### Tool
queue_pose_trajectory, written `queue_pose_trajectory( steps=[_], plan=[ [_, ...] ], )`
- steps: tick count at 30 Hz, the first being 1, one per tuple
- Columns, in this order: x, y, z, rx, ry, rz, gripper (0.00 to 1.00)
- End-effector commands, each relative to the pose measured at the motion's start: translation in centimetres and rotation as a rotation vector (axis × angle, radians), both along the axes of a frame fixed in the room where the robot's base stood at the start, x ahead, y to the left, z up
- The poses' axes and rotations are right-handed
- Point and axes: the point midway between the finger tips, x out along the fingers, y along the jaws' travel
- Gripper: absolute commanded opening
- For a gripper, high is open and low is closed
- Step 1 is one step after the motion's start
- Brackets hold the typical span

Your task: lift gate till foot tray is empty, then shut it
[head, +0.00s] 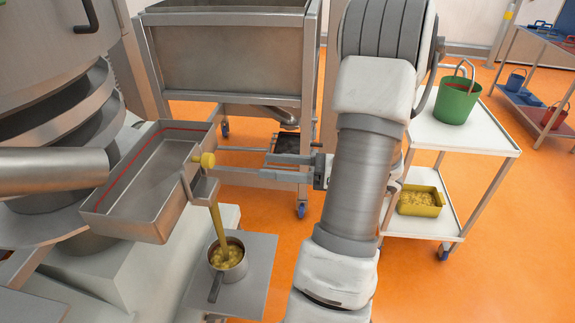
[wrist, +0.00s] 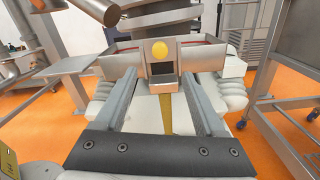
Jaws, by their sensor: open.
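The foot tray (head: 150,185) is a long metal trough with a red line inside its wall; the floor that I see looks bare grey. The gate's yellow knob (head: 208,160) is at its right end, above a short spout (head: 207,187). In the wrist view the knob (wrist: 160,49) sits above a dark opening, so the gate looks raised. A yellow-brown stream (head: 219,222) runs from the spout into a small pot (head: 229,258) holding lumpy yellow stuff. My gripper (head: 222,166) is open and empty, its fingers pointing at the knob; it also shows in the wrist view (wrist: 160,80).
The pot stands on a small metal shelf (head: 258,285). A large steel hopper (head: 230,50) on a wheeled frame stands behind. At the right, a white cart (head: 485,138) carries a green bucket (head: 457,100) and a yellow tub (head: 420,207). Orange floor lies between.

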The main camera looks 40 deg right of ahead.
Motion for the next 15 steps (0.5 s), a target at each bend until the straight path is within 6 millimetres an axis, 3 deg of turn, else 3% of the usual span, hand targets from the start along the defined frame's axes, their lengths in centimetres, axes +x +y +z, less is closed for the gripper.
queue_pose_trajectory(
  steps=[6,15],
  plan=[
    [-1.8,-1.5,0.0,0.0,0.0,-0.001,0.72],
    [-2.0,-1.6,0.0,0.0,0.0,0.0,0.72]
  ],
)
